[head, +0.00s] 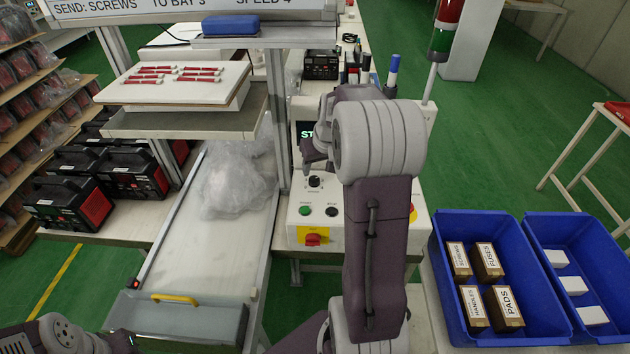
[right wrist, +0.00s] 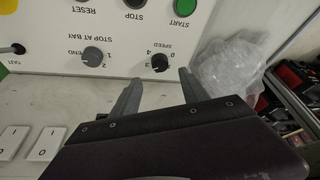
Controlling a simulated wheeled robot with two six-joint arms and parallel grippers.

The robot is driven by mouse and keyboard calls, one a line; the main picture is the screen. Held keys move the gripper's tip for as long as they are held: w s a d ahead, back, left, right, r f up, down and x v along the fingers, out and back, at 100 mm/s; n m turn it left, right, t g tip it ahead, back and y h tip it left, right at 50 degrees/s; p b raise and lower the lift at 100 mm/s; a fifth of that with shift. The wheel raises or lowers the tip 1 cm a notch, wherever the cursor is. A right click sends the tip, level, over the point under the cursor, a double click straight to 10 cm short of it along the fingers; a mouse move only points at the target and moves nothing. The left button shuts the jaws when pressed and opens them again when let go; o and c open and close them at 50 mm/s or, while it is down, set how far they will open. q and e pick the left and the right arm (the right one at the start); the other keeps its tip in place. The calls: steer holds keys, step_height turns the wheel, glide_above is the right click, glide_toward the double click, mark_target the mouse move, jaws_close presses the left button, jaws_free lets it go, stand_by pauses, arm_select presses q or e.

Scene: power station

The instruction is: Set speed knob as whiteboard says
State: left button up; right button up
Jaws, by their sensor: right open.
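The whiteboard (head: 190,8) at the top of the head view reads SEND: SCREWS, TO BAY 3, SPEED 4; its top is cut off. The black speed knob (head: 314,181) is on the white control panel (head: 350,233). In the right wrist view the speed knob (right wrist: 160,63) appears upside down, with numbers around it including 0, 3 and 4. I cannot tell its exact setting. My right gripper (right wrist: 160,77) is open, its fingertips to either side of the knob and apparently short of it. My left gripper is out of view; part of that arm shows at the lower left.
A second knob (right wrist: 93,57), labelled STOP AT BAY, is beside the speed knob. Green (head: 305,210) and black (head: 331,211) buttons and a red-yellow switch (head: 314,239) are below. A plastic bag (head: 235,180) lies on the conveyor, left of the panel. Blue bins (head: 455,225) stand right.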

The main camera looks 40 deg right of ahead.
mark_target(314, 179)
steer(key=x, duration=0.7)
steer(key=shift+f, duration=0.2)
